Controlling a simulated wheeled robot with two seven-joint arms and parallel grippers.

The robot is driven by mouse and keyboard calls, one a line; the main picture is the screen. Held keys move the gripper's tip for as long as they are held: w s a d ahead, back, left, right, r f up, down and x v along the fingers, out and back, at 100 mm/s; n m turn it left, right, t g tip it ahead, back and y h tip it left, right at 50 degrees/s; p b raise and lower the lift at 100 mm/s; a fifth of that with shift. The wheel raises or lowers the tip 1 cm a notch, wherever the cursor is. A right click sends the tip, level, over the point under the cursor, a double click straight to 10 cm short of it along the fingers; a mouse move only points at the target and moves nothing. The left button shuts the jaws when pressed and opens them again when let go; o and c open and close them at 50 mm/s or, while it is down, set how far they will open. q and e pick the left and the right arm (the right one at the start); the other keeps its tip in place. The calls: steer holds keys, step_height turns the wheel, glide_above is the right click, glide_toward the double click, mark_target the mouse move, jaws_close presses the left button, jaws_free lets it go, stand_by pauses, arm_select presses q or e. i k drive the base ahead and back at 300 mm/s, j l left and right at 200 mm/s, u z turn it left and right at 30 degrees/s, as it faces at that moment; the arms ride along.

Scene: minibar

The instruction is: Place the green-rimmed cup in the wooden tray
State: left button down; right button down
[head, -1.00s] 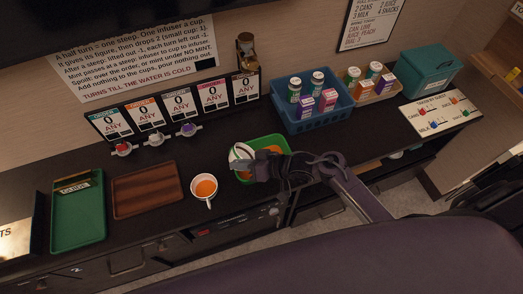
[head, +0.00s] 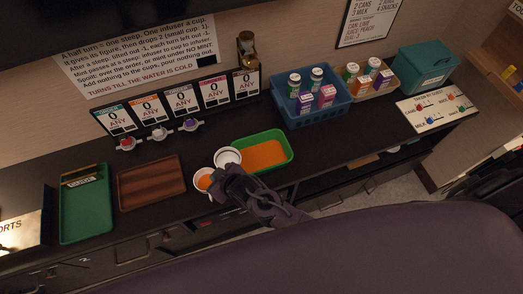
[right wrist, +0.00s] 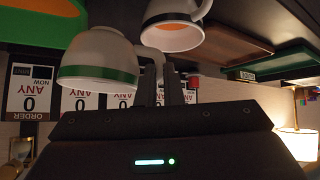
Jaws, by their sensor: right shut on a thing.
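The green-rimmed cup (head: 228,156) is white and upright, held over the left end of the green tray with the orange bottom. In the right wrist view the cup (right wrist: 97,62) shows its green band, and its handle runs to my fingers. My right gripper (head: 222,183) is shut on that handle; its fingers also show in the right wrist view (right wrist: 162,85). The wooden tray (head: 152,183) lies empty to the left; it also shows in the right wrist view (right wrist: 225,42). My left gripper is out of view.
The green and orange tray (head: 289,150) is behind. A green tray (head: 86,215) lies far left, a blue basket (head: 313,112) behind right.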

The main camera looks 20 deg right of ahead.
mark_target(149, 185)
steer(key=j+u, duration=0.3)
steer(key=j, duration=0.4)
steer(key=i+j+u, duration=0.1)
steer(key=j+u, duration=0.2)
steer(key=j, duration=0.35)
